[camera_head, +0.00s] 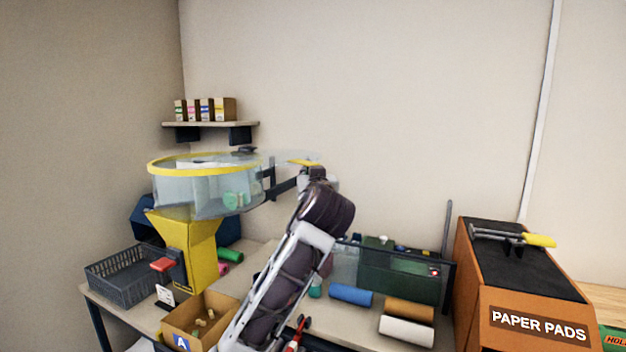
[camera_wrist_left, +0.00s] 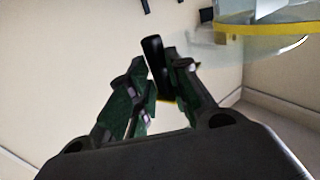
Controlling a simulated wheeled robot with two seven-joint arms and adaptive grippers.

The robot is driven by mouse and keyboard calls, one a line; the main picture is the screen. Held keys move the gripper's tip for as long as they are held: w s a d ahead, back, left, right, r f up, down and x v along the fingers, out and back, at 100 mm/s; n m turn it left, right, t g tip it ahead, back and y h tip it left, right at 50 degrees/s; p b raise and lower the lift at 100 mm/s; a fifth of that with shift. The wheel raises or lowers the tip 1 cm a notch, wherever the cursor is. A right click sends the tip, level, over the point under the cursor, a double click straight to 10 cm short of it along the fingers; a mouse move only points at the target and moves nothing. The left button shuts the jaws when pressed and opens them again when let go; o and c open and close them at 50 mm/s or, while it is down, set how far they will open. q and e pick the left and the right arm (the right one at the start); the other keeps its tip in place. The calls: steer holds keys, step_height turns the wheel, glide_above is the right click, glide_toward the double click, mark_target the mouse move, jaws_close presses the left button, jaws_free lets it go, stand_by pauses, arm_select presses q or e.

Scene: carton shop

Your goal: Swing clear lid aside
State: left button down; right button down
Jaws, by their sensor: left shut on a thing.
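A clear drum (camera_head: 192,195) with a yellow rim sits on a yellow hopper in the head view. The clear lid (camera_head: 285,156) is a faint see-through disc, partly past the drum's right side, with a small yellow piece near my wrist. It also shows beside the yellow rim in the left wrist view (camera_wrist_left: 222,52). My left gripper (camera_head: 272,181) reaches in at the drum's right side. In the left wrist view its fingers (camera_wrist_left: 158,80) are shut around a black upright bar, apparently the lid's handle. My right gripper is not in view.
A grey basket (camera_head: 125,272) and an open carton (camera_head: 183,327) with small pieces stand on the bench. Coloured rolls (camera_head: 350,295) lie to the right of my arm. An orange PAPER PADS box (camera_head: 520,300) is at the far right. A shelf (camera_head: 211,124) with small boxes hangs behind.

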arm_select(q)
steer(key=c, duration=1.5)
jaws_free()
steer(key=shift+a, duration=0.2)
steer(key=shift+o, duration=0.6)
steer(key=shift+w, duration=0.15)
steer(key=s+d, duration=0.2)
steer(key=s, duration=1)
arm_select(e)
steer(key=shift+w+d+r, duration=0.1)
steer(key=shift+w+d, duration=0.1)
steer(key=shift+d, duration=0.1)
arm_select(q)
steer(key=shift+w+f, duration=0.1)
steer(key=shift+f, duration=0.05)
